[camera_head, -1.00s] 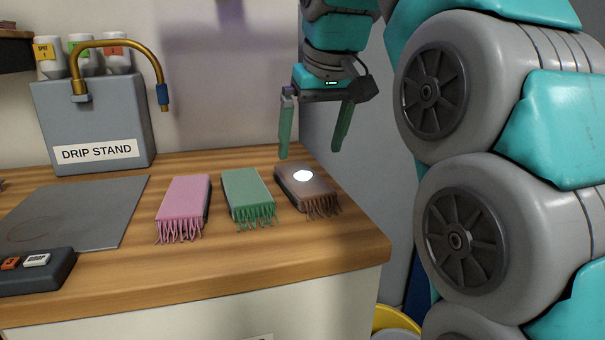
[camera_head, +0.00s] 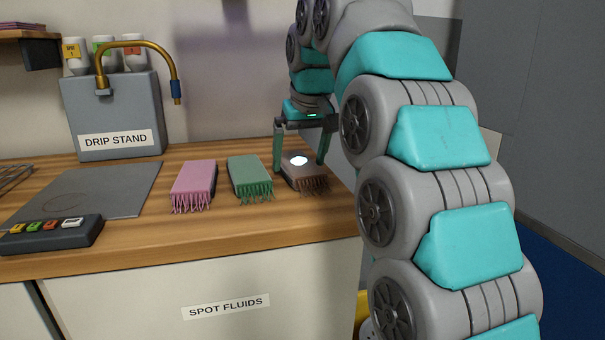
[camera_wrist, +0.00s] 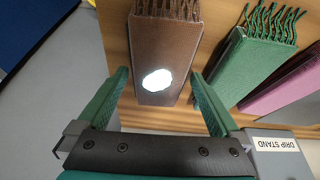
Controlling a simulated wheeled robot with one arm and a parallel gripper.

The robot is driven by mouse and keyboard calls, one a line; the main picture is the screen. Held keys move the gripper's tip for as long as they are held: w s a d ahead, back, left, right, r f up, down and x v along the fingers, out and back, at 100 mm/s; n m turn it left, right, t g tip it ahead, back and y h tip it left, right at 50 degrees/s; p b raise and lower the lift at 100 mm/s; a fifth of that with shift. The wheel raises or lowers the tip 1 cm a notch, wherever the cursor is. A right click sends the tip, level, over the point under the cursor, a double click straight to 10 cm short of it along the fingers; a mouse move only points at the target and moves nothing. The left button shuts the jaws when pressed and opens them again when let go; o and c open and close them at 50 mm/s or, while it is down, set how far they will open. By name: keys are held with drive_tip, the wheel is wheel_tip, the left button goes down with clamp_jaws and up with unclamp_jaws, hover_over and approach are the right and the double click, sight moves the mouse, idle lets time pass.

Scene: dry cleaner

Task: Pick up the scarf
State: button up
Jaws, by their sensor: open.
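Three folded fringed scarves lie in a row on the wooden counter: a pink scarf (camera_head: 194,184), a green scarf (camera_head: 247,177) and a brown scarf (camera_head: 304,177) at the right. The brown one has a bright white round spot on top. My gripper (camera_head: 300,158) is open above the brown scarf, one finger to each side in the head view. In the wrist view the brown scarf (camera_wrist: 165,50) lies ahead between the fingertips (camera_wrist: 160,82), and its near end shows between them. I cannot tell whether the fingers touch it. The green scarf (camera_wrist: 248,62) is beside it.
The wooden counter (camera_head: 270,222) ends just right of the brown scarf. A grey drip stand (camera_head: 115,110) with a brass spout stands at the back left. A grey mat (camera_head: 90,190) and a dark button box (camera_head: 50,235) lie at the left.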

drive_tip(key=shift+w+f, duration=0.2)
drive_tip(key=shift+f, duration=0.25)
drive_tip(key=shift+a, duration=0.1)
drive_tip(key=shift+c, duration=0.4)
drive_tip(key=c, duration=1.1)
drive_tip(key=shift+r, duration=0.2)
